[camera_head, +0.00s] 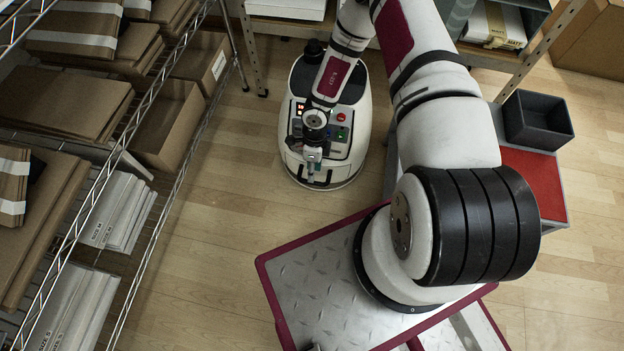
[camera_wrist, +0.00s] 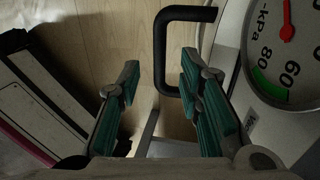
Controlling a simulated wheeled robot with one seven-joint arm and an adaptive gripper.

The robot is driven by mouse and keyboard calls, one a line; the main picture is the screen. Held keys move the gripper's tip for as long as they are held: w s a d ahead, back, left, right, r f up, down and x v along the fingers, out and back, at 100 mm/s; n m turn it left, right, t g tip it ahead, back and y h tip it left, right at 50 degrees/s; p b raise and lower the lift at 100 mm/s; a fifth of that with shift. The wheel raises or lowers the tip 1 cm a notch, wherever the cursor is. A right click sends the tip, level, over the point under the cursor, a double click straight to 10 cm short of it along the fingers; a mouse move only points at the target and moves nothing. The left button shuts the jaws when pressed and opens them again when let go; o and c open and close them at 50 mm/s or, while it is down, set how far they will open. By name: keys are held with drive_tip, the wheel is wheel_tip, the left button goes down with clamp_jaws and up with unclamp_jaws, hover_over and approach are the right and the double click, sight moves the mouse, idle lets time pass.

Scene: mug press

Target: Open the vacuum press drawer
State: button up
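The vacuum press (camera_head: 325,120) is a rounded white machine on the floor at the top middle of the head view, with a control panel and a red button. My gripper (camera_head: 313,166) is over its front edge, by the dark drawer handle (camera_head: 322,181). In the wrist view my gripper (camera_wrist: 160,72) is open, its two green-padded fingers apart. The black loop handle (camera_wrist: 160,45) rises in the gap between the fingertips, and its lower end passes behind the right finger. I cannot tell whether a finger touches it. The drawer itself is hard to make out.
A kPa gauge (camera_wrist: 285,55) with a red needle sits close to the right finger. A wire shelf (camera_head: 185,150) with boxes stands at left. A grey bin (camera_head: 538,120) and red surface (camera_head: 535,180) are at right. Wooden floor (camera_head: 235,190) lies clear left of the press.

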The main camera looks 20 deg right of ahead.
drive_tip(key=shift+b+x, duration=0.7)
drive_tip(key=shift+x, duration=1.5)
clamp_jaws()
